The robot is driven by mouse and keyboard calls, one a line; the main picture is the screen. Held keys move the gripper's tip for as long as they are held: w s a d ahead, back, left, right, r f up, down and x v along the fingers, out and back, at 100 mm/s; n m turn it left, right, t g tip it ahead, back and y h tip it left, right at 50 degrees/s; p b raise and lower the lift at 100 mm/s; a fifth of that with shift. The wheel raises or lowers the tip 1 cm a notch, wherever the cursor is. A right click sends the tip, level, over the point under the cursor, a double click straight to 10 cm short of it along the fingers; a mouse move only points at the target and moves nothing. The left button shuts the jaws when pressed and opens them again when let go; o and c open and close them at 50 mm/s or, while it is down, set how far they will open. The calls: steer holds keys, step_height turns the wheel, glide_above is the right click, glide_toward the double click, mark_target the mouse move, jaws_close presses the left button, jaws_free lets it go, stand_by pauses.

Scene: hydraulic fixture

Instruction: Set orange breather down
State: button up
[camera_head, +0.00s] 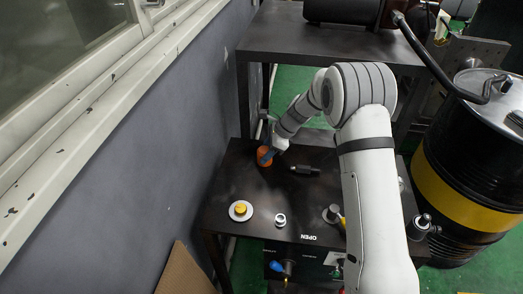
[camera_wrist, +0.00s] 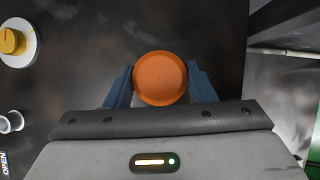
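The orange breather (camera_head: 264,155) is a short round cylinder at the far left part of the dark table top (camera_head: 232,180). In the wrist view its round orange top (camera_wrist: 160,78) sits between the two blue fingers of my gripper (camera_wrist: 160,85). The fingers lie against its left and right sides, and my gripper looks shut on it. In the head view my gripper (camera_head: 267,155) reaches down to it from the right, and a blue finger covers part of it. Whether its base touches the table cannot be told.
A black handle-like piece (camera_head: 304,169) lies right of the breather. A yellow knob on a white disc (camera_head: 240,211) and a small metal ring (camera_head: 280,220) are nearer the front. A grey wall (camera_head: 150,150) runs along the left; a black drum (camera_head: 470,150) stands right.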

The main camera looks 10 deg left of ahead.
steer(key=o, duration=0.4)
steer(key=v, duration=1.3)
steer(key=s+d+r+n+t+h, duration=0.25)
steer(key=s+d+r+n, duration=0.55)
steer(key=s+d, duration=0.55)
steer(key=s+d+n+h, duration=0.1)
steer(key=s+d+n, duration=0.1)
steer(key=s, duration=0.4)
steer(key=s+d+r+n+t+h, duration=0.1)
steer(key=s+d+n, duration=0.2)
steer(key=s, duration=0.3)
steer(key=s+d+n+h, duration=0.1)
steer(key=s+d+n, duration=0.1)
steer(key=s, duration=0.5)
steer(key=shift+d+n, duration=0.4)
steer(key=shift+d, duration=0.3)
steer(key=shift+r, duration=0.15)
steer(key=shift+r+p, duration=0.3)
